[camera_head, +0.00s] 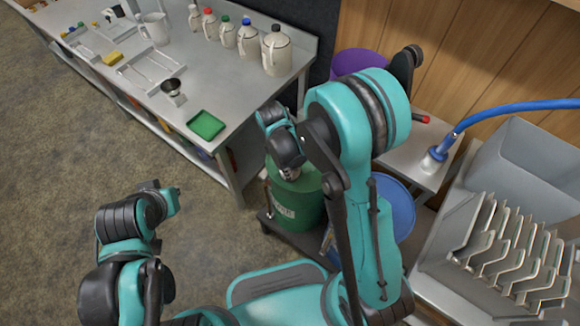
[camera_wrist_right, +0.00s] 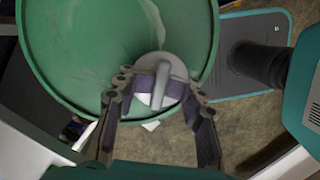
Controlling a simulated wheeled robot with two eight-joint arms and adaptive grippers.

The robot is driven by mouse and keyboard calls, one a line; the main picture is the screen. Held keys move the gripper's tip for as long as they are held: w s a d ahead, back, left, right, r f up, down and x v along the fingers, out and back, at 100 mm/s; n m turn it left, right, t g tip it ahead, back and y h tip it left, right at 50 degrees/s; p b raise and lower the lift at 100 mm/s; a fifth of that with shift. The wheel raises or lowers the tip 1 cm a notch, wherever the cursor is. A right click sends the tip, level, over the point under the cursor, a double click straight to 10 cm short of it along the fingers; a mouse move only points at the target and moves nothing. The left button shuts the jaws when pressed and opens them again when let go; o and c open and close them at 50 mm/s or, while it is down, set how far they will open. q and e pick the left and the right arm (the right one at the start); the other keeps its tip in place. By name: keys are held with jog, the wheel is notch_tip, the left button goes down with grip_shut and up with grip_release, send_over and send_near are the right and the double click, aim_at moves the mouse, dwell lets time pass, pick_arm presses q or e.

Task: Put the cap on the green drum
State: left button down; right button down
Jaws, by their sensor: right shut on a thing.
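The green drum (camera_head: 297,203) stands on a dark low platform below my right arm. Its round top (camera_wrist_right: 100,50) fills the upper left of the right wrist view. My right gripper (camera_wrist_right: 157,96) is shut on the cap (camera_wrist_right: 146,84), a pale grey disc with a raised bar across it. The cap overlaps the drum's top near the rim in that view; I cannot tell whether it touches the drum. In the head view the right gripper (camera_head: 290,172) is over the drum, and the cap is hidden.
A steel bench (camera_head: 225,75) at the back holds several jugs (camera_head: 276,50) and a green tray (camera_head: 206,125). A blue drum (camera_head: 398,208) stands right of the green one. A purple drum (camera_head: 357,62) is behind. A grey rack (camera_head: 515,260) stands at right. Open floor lies left.

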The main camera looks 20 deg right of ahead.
jog(key=shift+f+b, duration=0.7)
dwell(0.4)
jog(key=m+b, duration=0.1)
jog(key=m, duration=0.2)
jog(key=shift+f+m+g, duration=0.1)
jog(key=shift+m+g, duration=0.2)
jog(key=shift+m+y, duration=0.3)
jog(key=shift+m, duration=0.8)
jog(key=m, duration=0.2)
jog(key=shift+m+g+b, duration=0.3)
jog(key=shift+m+b, duration=0.1)
jog(key=m+y, duration=0.1)
jog(key=m, duration=0.1)
jog(key=shift+m, duration=0.4)
